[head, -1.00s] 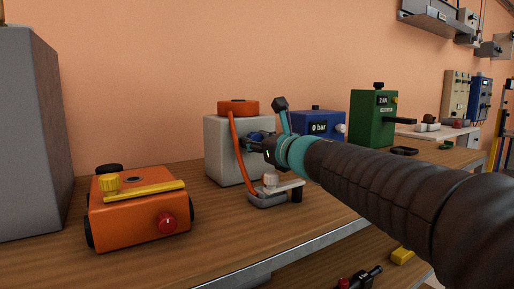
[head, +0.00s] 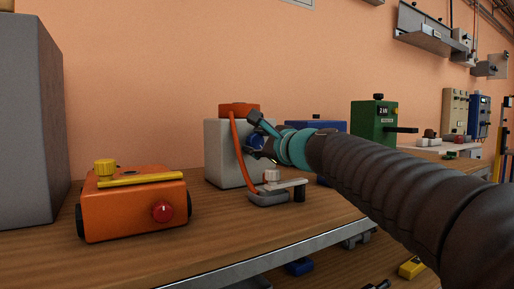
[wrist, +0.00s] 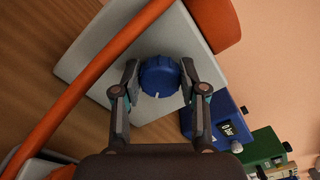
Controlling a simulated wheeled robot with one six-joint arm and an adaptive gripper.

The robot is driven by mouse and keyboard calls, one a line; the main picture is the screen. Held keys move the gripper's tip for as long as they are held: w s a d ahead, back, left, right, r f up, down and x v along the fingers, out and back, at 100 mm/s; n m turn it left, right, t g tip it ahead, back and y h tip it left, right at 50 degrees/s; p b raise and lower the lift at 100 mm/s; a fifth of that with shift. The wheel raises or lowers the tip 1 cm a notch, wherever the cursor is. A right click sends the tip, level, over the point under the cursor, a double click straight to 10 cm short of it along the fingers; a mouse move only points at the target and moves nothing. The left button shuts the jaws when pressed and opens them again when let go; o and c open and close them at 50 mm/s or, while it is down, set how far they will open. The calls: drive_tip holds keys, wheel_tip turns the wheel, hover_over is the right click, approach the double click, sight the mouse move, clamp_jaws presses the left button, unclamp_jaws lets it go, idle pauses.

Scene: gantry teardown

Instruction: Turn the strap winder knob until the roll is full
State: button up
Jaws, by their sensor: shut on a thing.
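The strap winder is a pale grey box (head: 222,160) on the bench with an orange roll (head: 239,109) on top. An orange strap (head: 237,150) runs from the roll down the front to a small grey clamp piece on the bench. The winder's blue knob (wrist: 159,80) has a ribbed rim and a white mark that points down in the wrist view. My gripper (wrist: 160,73) has one finger on each side of the knob and is shut on it. In the head view my gripper (head: 262,147) hides part of the knob and the box's right side.
An orange box (head: 135,208) with a yellow bar and red knob stands at left, beside a tall grey block (head: 28,120). A blue box (head: 315,126) and a green box (head: 381,122) stand behind my arm. The bench's metal front edge (head: 270,262) runs below.

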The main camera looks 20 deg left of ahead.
idle(0.3)
drive_tip(key=o, duration=1.1)
drive_tip(key=shift+o, duration=0.2)
wheel_tip(320, 180, up, 10)
